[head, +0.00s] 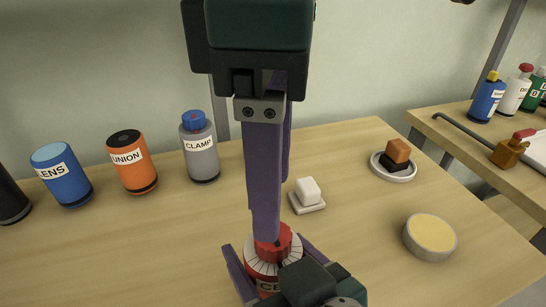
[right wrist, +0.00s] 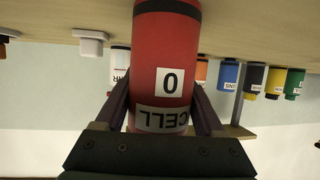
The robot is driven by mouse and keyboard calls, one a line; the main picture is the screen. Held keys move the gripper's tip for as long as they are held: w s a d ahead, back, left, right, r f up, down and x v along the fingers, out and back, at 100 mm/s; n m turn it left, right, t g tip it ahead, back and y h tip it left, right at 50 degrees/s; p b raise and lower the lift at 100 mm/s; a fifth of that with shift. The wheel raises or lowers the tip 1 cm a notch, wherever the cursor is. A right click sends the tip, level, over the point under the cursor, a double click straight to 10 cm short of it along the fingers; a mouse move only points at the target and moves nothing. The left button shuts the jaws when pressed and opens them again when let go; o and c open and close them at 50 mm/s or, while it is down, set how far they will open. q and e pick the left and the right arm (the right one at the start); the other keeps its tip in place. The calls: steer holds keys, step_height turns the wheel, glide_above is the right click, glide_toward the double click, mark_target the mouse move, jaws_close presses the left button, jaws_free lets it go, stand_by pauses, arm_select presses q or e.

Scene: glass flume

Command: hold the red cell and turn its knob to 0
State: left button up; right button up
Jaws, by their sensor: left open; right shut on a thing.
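The red cell (head: 268,284) stands at the front of the table in the head view, with a red knob (head: 288,243) on top inside a white ring with dark marks. My right gripper (head: 268,250) is shut on the cell, one finger on each side. The right wrist view shows the red cell (right wrist: 185,50) upside down, with a white "0" plate and a "CELL" label between the fingers (right wrist: 160,105). My left gripper (head: 268,234) is open and points down over the knob, its front finger covering part of it. The knob's pointer and setting cannot be made out.
Behind stand a blue LENS can (head: 62,180), an orange UNION can (head: 132,165) and a grey CLAMP can (head: 200,158). A white block (head: 308,190), a dish (head: 378,170) with stacked blocks and a round yellow-topped tin (head: 430,233) stand right. Another table (head: 450,125) holds bottles.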

arm_select(q)
steer(key=shift+r, duration=0.2)
arm_select(e)
steer(key=o, duration=1.5)
